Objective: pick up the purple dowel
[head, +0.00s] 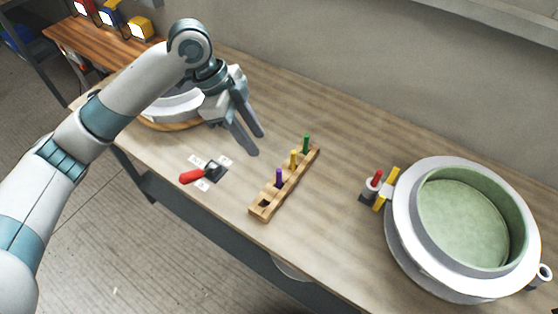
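The purple dowel (279,177) stands upright in a wooden rack (262,211) on the workbench. A yellow dowel (294,159) and a green dowel (306,143) stand behind it in the same rack. The hole at the rack's near end is empty. My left gripper (255,144) is above the bench, up and to the left of the purple dowel and apart from it. Its two fingers point down and to the right, with a gap between them, and nothing shows between them. My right gripper is not in view.
A red-handled tool (192,176) lies left of the rack near white cards. A large round mould (404,255) with a green inside stands at the right. A red and a yellow item (387,189) are beside it. Another round mould (174,107) sits behind my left arm.

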